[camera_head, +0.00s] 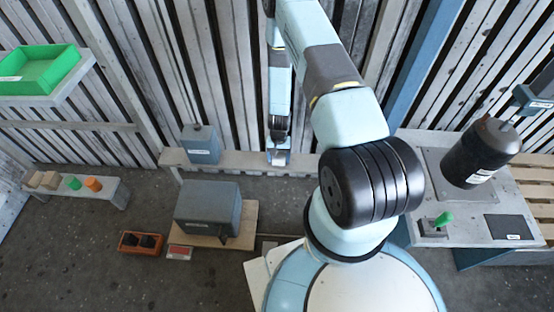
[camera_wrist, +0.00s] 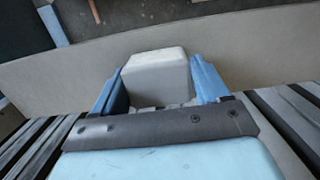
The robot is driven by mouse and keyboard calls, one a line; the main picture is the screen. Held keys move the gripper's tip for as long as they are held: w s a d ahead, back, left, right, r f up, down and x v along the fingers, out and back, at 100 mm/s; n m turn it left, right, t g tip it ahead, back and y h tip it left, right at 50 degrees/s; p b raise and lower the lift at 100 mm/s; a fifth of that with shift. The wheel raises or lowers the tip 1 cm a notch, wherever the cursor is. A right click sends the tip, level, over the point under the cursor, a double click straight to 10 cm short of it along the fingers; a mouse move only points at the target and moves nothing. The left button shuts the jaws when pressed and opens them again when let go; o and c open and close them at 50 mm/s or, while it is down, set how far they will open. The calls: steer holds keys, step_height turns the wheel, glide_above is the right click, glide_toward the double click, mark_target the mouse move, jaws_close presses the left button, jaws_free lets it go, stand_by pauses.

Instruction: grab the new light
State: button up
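A pale grey-white block with rounded edges (camera_wrist: 155,72), which may be the new light, sits between the two blue fingers of my gripper (camera_wrist: 158,88) in the wrist view. The fingers lie along its left and right sides, very close to it. I cannot tell whether they press on it or leave a thin gap. In the head view my gripper (camera_head: 279,152) points down at the long narrow shelf (camera_head: 235,162) by the slatted wall. There the block is mostly hidden by my gripper and too small to make out.
A blue-grey box (camera_head: 201,145) stands on the shelf to the left. A larger grey housing (camera_head: 208,208) sits on a board on the floor, beside an orange bin (camera_head: 141,243). At right, a bench (camera_head: 420,160) holds a black cylinder (camera_head: 479,153). A green tray (camera_head: 38,70) is at upper left.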

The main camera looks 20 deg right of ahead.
steer(key=c, duration=0.7)
steer(key=shift+r, duration=0.1)
